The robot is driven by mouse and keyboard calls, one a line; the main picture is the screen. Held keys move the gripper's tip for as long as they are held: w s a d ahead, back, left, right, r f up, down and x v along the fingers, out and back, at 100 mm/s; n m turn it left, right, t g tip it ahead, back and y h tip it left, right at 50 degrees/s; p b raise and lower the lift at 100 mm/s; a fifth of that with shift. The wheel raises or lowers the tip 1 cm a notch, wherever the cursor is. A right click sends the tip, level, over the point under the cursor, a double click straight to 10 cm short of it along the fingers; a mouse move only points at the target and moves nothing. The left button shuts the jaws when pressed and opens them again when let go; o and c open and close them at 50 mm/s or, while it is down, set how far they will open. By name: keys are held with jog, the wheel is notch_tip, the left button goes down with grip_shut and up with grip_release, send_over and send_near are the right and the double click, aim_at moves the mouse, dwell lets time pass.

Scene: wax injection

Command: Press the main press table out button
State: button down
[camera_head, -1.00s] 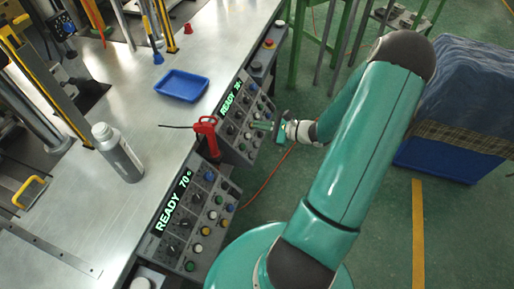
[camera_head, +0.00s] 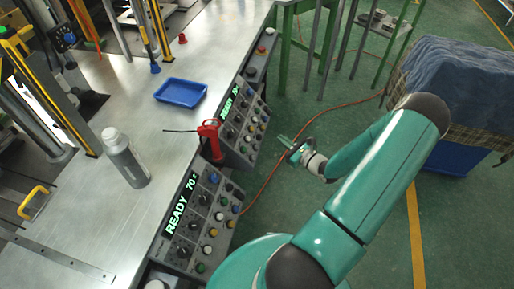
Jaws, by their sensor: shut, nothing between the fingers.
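Two control panels with knobs and coloured buttons are fixed along the bench's right edge. The near panel (camera_head: 203,213) shows "READY 70" in green. The far panel (camera_head: 245,118) also has a green display reading "READY". The button labels are too small to read, so I cannot tell which is the table out button. My gripper (camera_head: 284,142) is shut and empty. It hangs over the floor to the right of the far panel, apart from its buttons.
A red-handled tool (camera_head: 211,140) stands between the panels. A blue tray (camera_head: 181,92) and a grey bottle (camera_head: 126,160) are on the metal bench (camera_head: 105,225). A cloth-covered blue bin (camera_head: 452,158) stands at right. An orange hose (camera_head: 268,180) crosses the green floor.

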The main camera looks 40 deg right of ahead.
aim_at(256, 147)
jog(key=w+a+f, duration=0.4)
jog(key=w+f, duration=0.1)
jog(key=shift+w+f, duration=0.2)
jog(key=shift+f, duration=0.15)
dwell(2.1)
jog(key=shift+w+a+f, duration=0.25)
